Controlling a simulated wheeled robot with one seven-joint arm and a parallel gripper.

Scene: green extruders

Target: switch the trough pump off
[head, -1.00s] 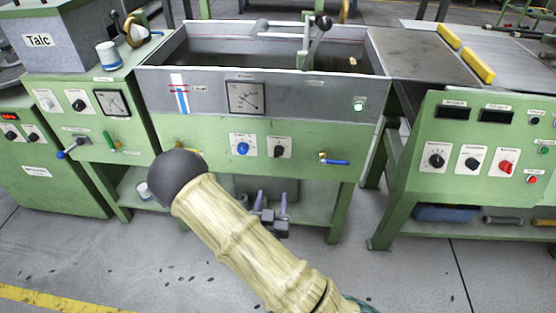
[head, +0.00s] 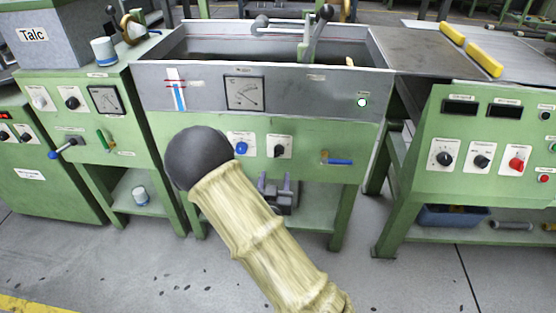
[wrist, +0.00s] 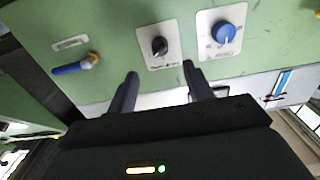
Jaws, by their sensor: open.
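The trough panel (head: 330,130) is green, under a grey trough. It carries a black rotary knob (head: 279,151) on a white plate and a blue knob (head: 241,147) to its left. In the wrist view, which looks upside down, the black knob (wrist: 159,47) lies just beyond my fingertips and the blue knob (wrist: 223,33) is to its right. The labels are too small to read surely. My gripper (head: 275,178) is open and empty, below the black knob in the head view. In the wrist view, its two fingers (wrist: 160,78) are apart and seem clear of the knob.
A blue-handled valve (head: 338,161) sticks out right of the black knob; it also shows in the wrist view (wrist: 77,64). A dial gauge (head: 245,93) and a lit green lamp (head: 362,102) sit above. My arm covers the panel's lower left.

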